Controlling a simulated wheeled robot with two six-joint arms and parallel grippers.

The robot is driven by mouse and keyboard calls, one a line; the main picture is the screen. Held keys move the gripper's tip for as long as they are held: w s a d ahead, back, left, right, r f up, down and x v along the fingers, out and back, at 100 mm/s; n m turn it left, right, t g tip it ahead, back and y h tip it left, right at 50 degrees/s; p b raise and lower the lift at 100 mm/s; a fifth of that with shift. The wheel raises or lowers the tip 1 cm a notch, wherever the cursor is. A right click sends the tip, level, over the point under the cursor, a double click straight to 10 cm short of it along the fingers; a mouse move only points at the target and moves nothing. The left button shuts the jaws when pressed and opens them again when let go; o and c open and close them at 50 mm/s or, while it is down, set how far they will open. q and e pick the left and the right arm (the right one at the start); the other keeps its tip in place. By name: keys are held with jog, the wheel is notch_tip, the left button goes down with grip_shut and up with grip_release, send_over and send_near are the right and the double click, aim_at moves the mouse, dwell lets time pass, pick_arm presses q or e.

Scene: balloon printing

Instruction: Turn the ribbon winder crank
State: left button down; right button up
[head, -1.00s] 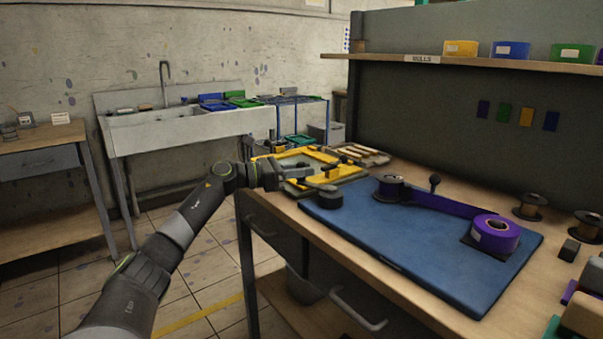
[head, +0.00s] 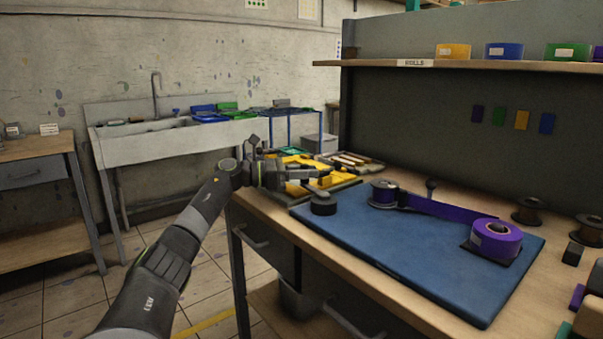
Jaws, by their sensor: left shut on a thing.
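A blue mat (head: 400,248) lies on the workbench. A dark ribbon winder spool (head: 384,190) stands on its far side, with purple ribbon (head: 445,207) stretched right to a purple roll (head: 496,238). A short black round hub (head: 323,205) sits at the mat's left corner. My left gripper (head: 316,176) is just behind and above this hub, in front of yellow parts. It is shut on a small piece that looks like the winder crank's handle. The fingers and the yellow parts behind hide the exact contact. My right gripper is not in view.
A tray with a yellow frame (head: 298,160) lies close behind my left gripper. Empty spools (head: 529,210) stand at the right. A shelf (head: 480,66) with coloured rolls hangs above. The mat's front is clear.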

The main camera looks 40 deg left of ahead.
pick_arm(q)
jog(key=shift+w+d, duration=0.35)
jog(key=shift+w, duration=0.55)
jog(key=shift+w+d, duration=0.1)
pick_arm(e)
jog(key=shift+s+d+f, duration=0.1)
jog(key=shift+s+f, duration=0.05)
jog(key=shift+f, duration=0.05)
pick_arm(q)
jog(key=shift+w, duration=0.15)
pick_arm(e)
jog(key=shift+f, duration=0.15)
pick_arm(q)
jog(key=c, duration=1.3)
grip_release()
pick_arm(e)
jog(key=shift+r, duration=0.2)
pick_arm(q)
jog(key=b+v, duration=0.1)
jog(key=v, duration=1.6)
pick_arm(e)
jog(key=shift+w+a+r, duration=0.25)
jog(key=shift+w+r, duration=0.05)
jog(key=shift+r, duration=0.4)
